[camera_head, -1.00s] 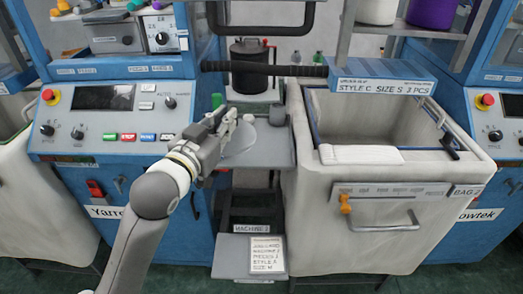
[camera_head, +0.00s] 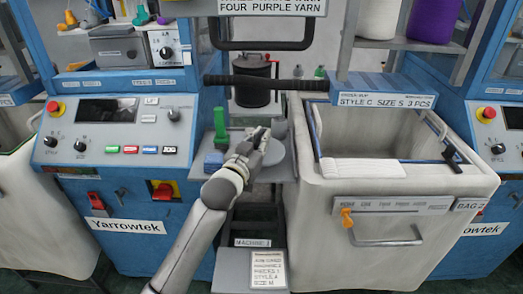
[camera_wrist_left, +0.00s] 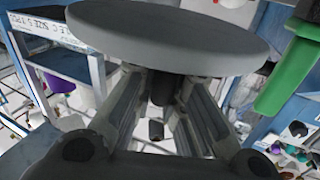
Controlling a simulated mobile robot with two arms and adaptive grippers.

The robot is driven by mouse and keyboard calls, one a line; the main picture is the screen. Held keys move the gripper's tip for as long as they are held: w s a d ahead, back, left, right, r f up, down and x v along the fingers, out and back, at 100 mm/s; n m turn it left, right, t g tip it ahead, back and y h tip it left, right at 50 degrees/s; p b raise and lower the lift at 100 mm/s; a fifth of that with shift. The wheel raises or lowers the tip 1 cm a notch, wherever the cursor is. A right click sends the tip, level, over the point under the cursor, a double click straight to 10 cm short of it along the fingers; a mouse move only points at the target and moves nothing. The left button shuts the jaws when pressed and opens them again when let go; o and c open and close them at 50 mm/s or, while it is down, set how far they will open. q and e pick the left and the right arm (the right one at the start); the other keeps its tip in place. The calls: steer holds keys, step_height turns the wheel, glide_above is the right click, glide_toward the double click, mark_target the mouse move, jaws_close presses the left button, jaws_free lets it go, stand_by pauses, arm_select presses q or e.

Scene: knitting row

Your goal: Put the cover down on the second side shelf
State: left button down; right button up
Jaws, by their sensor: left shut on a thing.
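The cover, a round grey disc (camera_head: 278,153), is in my left gripper (camera_head: 258,138) over or at the small grey side shelf (camera_head: 288,170) between the blue machine and the white bag. In the left wrist view the disc (camera_wrist_left: 165,32) spans the top of the picture. The fingers (camera_wrist_left: 160,90) close around a short dark stem at its middle. I cannot tell whether the disc touches the shelf, as the gripper hides part of both. I cannot tell from a label whether this is the second shelf. My right gripper is not in view.
A green upright thing (camera_head: 220,127) and a blue block (camera_head: 213,160) stand left of the gripper. A small grey cylinder (camera_head: 281,129) is behind the disc. The white bag (camera_head: 400,220) borders the shelf on the right. A dark bar (camera_head: 268,82) crosses above.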

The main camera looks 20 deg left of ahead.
arm_select(q)
step_height(320, 180, down, 3)
steer(key=shift+w+d+f, duration=0.1)
steer(key=shift+w+f, duration=0.05)
steer(key=shift+f, duration=0.05)
steer(key=c, duration=1.5)
jaws_free()
steer(key=shift+f, duration=0.1)
steer(key=s, duration=0.8)
steer(key=s+a, duration=0.1)
steer(key=s, duration=0.3)
steer(key=shift+a, duration=0.1)
